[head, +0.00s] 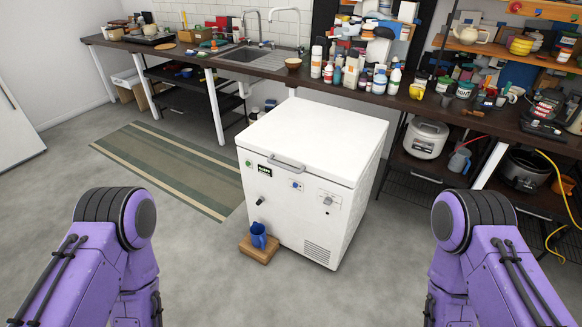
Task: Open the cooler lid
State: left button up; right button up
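A white chest cooler (290,209) stands on the floor in the middle of the head view. Its lid (318,135) is flat on top and closed. A grey bar handle (287,164) sits at the lid's front edge. My two purple arms show at the lower left and lower right, both apart from the cooler. Neither gripper is in the picture, so their state is hidden.
A blue cup (258,235) stands on a small wooden block (259,250) against the cooler's front left. A cluttered dark counter (400,98) runs behind the cooler. A striped rug (170,165) lies to the left. The grey floor in front is clear.

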aim_at(336, 144)
jog(key=z, duration=0.25)
jog(key=i, duration=0.9)
jog(key=z, duration=0.1)
